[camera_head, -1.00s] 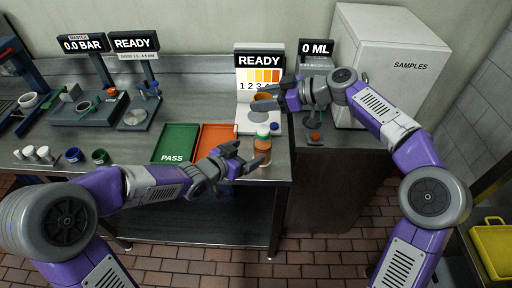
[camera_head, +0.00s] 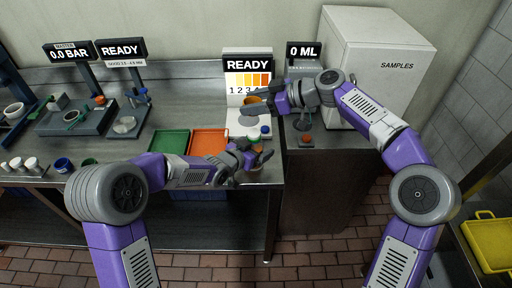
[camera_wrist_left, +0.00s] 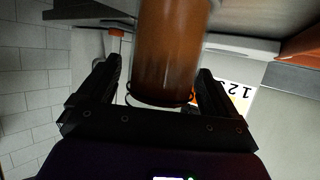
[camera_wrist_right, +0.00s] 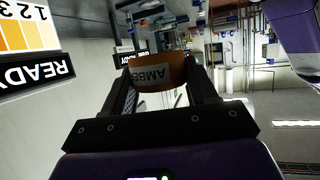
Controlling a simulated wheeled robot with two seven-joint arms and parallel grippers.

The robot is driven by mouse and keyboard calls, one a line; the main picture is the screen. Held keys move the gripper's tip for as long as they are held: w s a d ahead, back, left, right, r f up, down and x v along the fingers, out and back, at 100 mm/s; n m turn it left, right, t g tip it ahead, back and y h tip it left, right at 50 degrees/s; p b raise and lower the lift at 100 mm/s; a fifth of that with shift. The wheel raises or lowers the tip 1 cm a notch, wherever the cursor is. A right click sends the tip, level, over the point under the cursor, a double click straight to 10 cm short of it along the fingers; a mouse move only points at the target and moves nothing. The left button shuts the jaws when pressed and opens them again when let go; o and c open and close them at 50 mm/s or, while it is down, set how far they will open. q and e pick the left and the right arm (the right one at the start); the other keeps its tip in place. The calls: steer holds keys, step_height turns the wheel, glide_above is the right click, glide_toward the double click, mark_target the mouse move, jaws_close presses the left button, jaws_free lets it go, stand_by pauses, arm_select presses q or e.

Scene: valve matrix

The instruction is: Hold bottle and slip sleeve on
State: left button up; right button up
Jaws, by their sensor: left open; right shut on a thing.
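An amber bottle with a green upper part (camera_head: 257,139) stands near the front right edge of the steel bench. My left gripper (camera_head: 255,160) is open around it. In the left wrist view the brown bottle body (camera_wrist_left: 170,50) is between the two spread fingers, with gaps at the sides. My right gripper (camera_head: 252,107) is shut on an orange sleeve (camera_head: 252,99), held above the bench behind the bottle. In the right wrist view the sleeve (camera_wrist_right: 157,73) is a short ring with a partly readable "AMBE" label, between the fingers. The bottle's lower part is mostly hidden by my left gripper.
A white colour-scale station (camera_head: 247,118) with a READY sign (camera_head: 248,66) stands behind the bottle. A green tray (camera_head: 168,143) and an orange tray (camera_head: 209,141) lie to the left. A white SAMPLES cabinet (camera_head: 385,75) stands at the right.

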mark_target(255, 134)
arm_select(q)
steer(key=c, duration=1.2)
arm_select(e)
step_height(255, 134, down, 2)
steer(key=shift+d+f, duration=0.15)
steer(key=shift+f, duration=2.85)
steer(key=shift+f, duration=0.95)
steer(key=o, duration=1)
steer(key=shift+s, duration=0.1)
steer(key=shift+c, duration=0.2)
steer(key=shift+o, duration=0.7)
steer(key=shift+s, duration=0.1)
steer(key=v, duration=0.8)
